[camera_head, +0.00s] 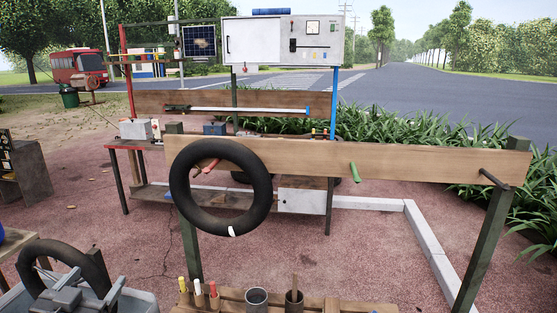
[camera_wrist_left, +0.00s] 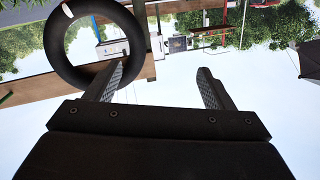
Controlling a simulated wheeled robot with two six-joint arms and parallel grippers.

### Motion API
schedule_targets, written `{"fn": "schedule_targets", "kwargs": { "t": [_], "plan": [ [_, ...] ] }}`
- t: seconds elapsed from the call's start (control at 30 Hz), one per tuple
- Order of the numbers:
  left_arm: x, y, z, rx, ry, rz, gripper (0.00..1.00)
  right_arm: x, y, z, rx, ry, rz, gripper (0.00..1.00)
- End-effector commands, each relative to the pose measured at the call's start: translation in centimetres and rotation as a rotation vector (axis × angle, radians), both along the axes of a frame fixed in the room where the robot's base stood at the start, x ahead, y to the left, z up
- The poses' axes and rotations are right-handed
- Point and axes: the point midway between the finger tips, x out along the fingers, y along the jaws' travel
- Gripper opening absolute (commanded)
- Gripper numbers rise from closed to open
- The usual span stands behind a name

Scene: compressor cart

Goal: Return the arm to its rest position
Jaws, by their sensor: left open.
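My left gripper (camera_head: 83,279) is low at the left of the head view, open and with nothing between its fingers. In the left wrist view its two fingers (camera_wrist_left: 158,85) stand wide apart with open sky between them. A black tyre (camera_head: 181,188) hangs on a red peg (camera_head: 208,167) on the wooden board, well apart from the gripper. The wrist view shows this tyre (camera_wrist_left: 62,65) upside down, beyond the left-hand finger. My right gripper is not in view.
A second tyre (camera_head: 31,256) stands behind my left gripper, by a grey tub (camera_head: 140,302). The board (camera_head: 430,165) also carries a green peg (camera_head: 354,172) and a dark peg. A wooden rack (camera_head: 225,307) at the bottom holds markers and dark cups (camera_head: 256,298). A workbench stands behind.

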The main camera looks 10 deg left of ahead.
Motion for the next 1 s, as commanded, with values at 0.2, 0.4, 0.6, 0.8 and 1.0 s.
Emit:
{"fn": "schedule_targets", "kwargs": {
  "t": [0.2, 0.4, 0.6, 0.8, 1.0],
  "plan": [
    [-2.6, 0.9, -4.5, -0.02, 0.115, 0.129, 0.76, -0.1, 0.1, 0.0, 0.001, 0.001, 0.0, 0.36],
    [-7.0, 0.4, -11.2, -0.052, 0.344, 0.26, 0.76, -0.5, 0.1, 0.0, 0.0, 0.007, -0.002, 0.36],
    [-12.0, -2.8, -17.7, -0.104, 0.633, 0.296, 0.76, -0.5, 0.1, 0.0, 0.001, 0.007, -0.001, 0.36],
    [-16.5, -8.1, -22.4, -0.173, 0.898, 0.221, 0.76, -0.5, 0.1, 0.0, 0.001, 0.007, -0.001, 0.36],
    [-19.5, -13.4, -24.7, -0.239, 1.08, 0.089, 0.76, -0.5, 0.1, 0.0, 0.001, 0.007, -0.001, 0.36]
  ]
}}
